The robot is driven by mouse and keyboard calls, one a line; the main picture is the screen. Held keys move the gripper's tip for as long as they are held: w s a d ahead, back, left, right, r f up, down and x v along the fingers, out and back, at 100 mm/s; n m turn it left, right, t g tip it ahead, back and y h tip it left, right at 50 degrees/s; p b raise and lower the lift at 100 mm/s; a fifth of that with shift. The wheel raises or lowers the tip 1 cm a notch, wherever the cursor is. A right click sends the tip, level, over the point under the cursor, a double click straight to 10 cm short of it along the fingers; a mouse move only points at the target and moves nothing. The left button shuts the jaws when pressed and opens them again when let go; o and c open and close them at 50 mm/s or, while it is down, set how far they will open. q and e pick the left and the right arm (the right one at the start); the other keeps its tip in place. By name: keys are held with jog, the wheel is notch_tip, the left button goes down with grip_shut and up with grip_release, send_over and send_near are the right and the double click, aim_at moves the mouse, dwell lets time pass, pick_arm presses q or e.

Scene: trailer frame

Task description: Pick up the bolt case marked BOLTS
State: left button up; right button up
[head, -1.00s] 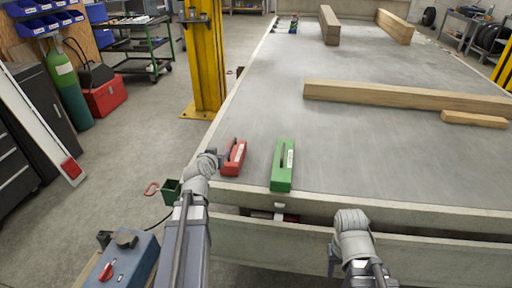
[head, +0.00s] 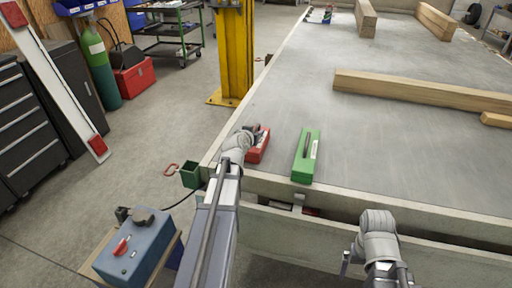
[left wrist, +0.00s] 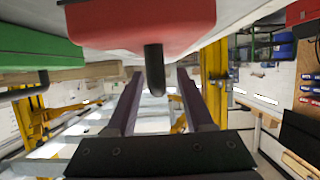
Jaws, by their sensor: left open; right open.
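A red case (head: 259,152) and a green case (head: 306,160) lie side by side near the front left corner of the trailer bed (head: 330,130). Each has a dark handle and a pale label too small to read, so I cannot tell which is marked BOLTS. My left gripper (head: 254,131) is at the red case. In the left wrist view the red case (left wrist: 140,22) is close, its dark handle (left wrist: 154,70) between the open fingers (left wrist: 155,95), not gripped. The green case (left wrist: 35,48) is to the left there. My right gripper (head: 346,260) is low in front of the trailer, its fingers barely visible.
Timber beams (head: 420,90) lie farther back on the bed. A yellow post (head: 233,55) stands at its left side. A blue box with a red switch (head: 135,245) and a small green bin (head: 191,175) are near my left arm. The bed right of the green case is clear.

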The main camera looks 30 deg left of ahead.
pick_arm(q)
jog(key=shift+w+a+f, duration=0.1)
jog(key=shift+w+f, duration=0.05)
jog(key=shift+w, duration=0.15)
grip_shut()
dwell(1.2)
